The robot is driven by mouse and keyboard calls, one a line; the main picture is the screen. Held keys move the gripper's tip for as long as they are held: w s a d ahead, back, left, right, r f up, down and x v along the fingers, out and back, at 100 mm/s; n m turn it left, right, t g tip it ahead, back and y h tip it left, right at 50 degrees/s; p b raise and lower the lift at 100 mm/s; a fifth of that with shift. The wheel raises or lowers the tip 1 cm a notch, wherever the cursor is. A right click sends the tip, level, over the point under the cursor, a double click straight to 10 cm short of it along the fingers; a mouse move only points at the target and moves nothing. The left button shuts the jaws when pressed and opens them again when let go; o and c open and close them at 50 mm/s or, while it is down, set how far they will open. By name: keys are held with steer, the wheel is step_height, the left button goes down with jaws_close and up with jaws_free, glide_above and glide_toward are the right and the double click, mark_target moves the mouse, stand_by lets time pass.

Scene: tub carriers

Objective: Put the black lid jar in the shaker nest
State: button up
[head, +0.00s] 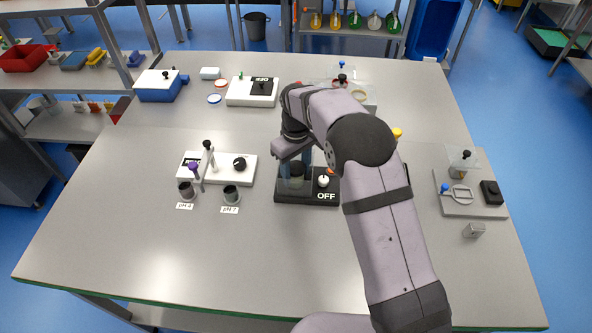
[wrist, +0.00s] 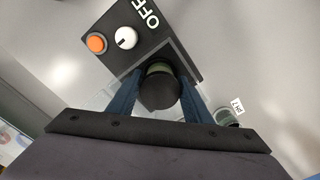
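The black lid jar (wrist: 159,94) is between my gripper's two blue fingers in the wrist view, its dark lid facing the camera and greenish glass showing beyond it. My gripper (wrist: 160,82) appears shut on the jar, a finger against each side. In the head view my gripper (head: 296,172) points down at the left part of the black shaker (head: 308,199), which is marked OFF and has a white knob. The shaker nest (wrist: 184,58) shows as a dark square edge around the jar and fingertips. Whether the jar's base touches the nest floor is hidden.
A white stirrer (head: 220,168) with an electrode stand is left of the shaker, with small pH cups (head: 231,194) in front. A grey tray (head: 470,205) with parts is at right. A white device (head: 252,92) stands behind. The table front is clear.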

mark_target(296, 167)
steer(key=shift+r, duration=0.1)
step_height(296, 167, up, 12)
steer(key=b, duration=0.2)
stand_by(0.7)
steer(key=shift+r, duration=0.1)
steer(key=s+d+f+m, duration=0.3)
steer(key=s+d+m, duration=0.2)
steer(key=s+d, duration=0.65)
steer(key=s+d+f+m, duration=0.2)
steer(key=s+d+f, duration=0.1)
steer(key=s, duration=0.4)
steer(key=s+d+f+m, duration=0.2)
steer(key=s+d, duration=0.3)
steer(key=s, duration=0.3)
steer(key=shift+s+d+f, duration=0.2)
steer(key=shift+d+f, duration=0.05)
steer(key=shift+f, duration=0.35)
stand_by(0.4)
